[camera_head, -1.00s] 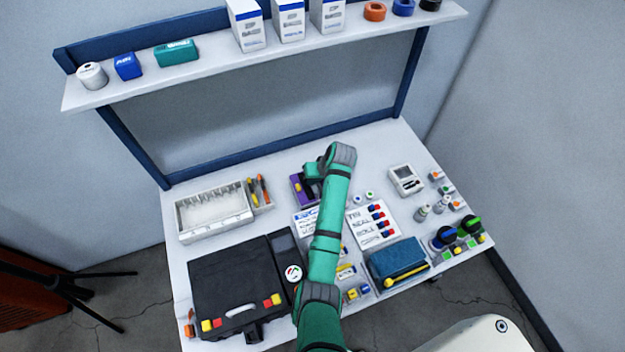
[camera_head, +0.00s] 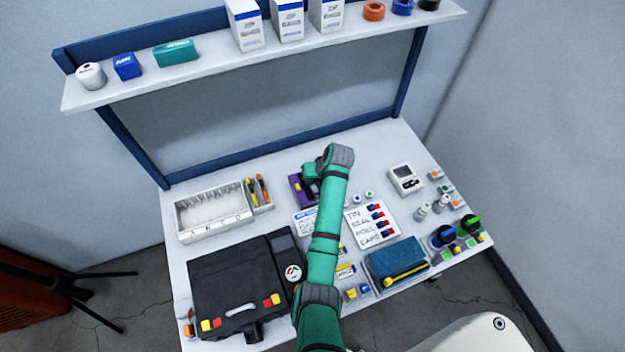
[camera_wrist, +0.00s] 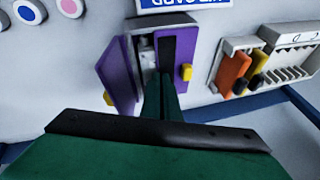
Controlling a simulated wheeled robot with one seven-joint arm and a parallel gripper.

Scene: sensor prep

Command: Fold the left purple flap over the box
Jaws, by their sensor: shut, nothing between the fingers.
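The purple box (camera_head: 296,188) stands at the back middle of the bench, partly hidden by my arm in the head view. In the wrist view, which looks from the opposite side, a purple flap with a yellow tab (camera_wrist: 186,72) lies at the box's right side. Another purple flap (camera_wrist: 117,75) stands out, tilted, at its left. Between them a grey and dark interior (camera_wrist: 147,52) shows. My gripper (camera_wrist: 165,82) is shut and empty, its fingers at the box's near edge; whether they touch it cannot be told. It also shows over the box in the head view (camera_head: 310,176).
A white compartment tray (camera_head: 213,213) and pens (camera_head: 259,190) lie left of the box. A black case (camera_head: 240,285) fills the front left. A printed card (camera_head: 372,222), a blue pouch (camera_head: 396,260) and a white meter (camera_head: 405,179) lie to the right.

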